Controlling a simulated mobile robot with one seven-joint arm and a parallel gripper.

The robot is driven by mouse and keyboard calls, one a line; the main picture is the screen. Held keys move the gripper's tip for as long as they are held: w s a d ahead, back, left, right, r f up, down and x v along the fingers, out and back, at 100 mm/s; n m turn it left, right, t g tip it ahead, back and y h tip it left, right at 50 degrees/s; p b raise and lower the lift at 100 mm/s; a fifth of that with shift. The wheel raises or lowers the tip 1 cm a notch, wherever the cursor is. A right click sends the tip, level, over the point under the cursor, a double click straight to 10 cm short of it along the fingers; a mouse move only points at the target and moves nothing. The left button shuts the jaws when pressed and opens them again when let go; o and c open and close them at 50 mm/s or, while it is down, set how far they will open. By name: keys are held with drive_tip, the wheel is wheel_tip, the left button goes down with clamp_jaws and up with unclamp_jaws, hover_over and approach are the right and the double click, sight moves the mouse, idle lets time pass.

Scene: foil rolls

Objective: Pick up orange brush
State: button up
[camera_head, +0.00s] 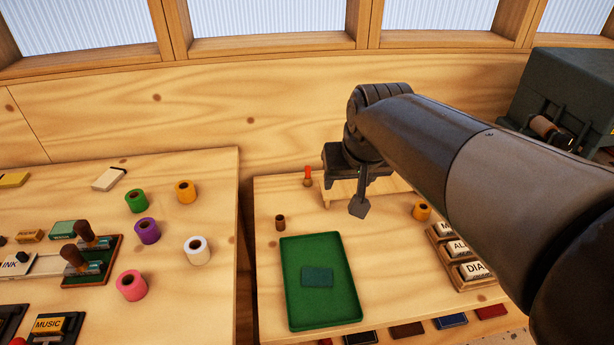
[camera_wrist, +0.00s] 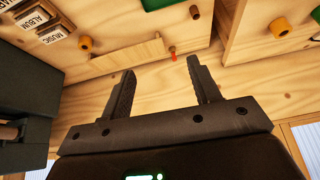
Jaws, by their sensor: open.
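A small orange-red brush (camera_head: 308,173) stands at the back of the right wooden table, beside the left end of a low wooden stand (camera_head: 340,190). It also shows in the wrist view (camera_wrist: 173,54), small, beyond the fingertips and in the gap between them. My gripper (camera_head: 359,206) is over the back of this table, to the right of the brush in the head view. In the wrist view my gripper (camera_wrist: 161,66) has its two fingers spread apart with nothing between them. The arm hides part of the stand in the head view.
A green tray (camera_head: 292,290) holding a dark green block lies at the table's front. A small brown cylinder (camera_head: 280,222) stands behind it. An orange roll (camera_head: 422,212) and lettered blocks (camera_head: 474,270) are at right. Several coloured rolls stand on the left table. A wooden wall rises behind.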

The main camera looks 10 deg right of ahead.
drive_tip(key=w+f, duration=0.1)
drive_tip(key=w, duration=1.1)
drive_tip(key=g, duration=0.1)
hover_over(308, 174)
drive_tip(key=s, duration=0.3)
wheel_tip(308, 174, down, 25)
drive_tip(key=shift+m, duration=0.4)
drive_tip(key=x, duration=0.6)
drive_tip(key=shift+w+d+r, duration=0.1)
drive_tip(key=shift+w+r, duration=0.05)
drive_tip(key=shift+w, duration=0.05)
drive_tip(key=shift+s+x, duration=0.2)
drive_tip(key=shift+x, duration=2.45)
drive_tip(key=c, duration=1.1)
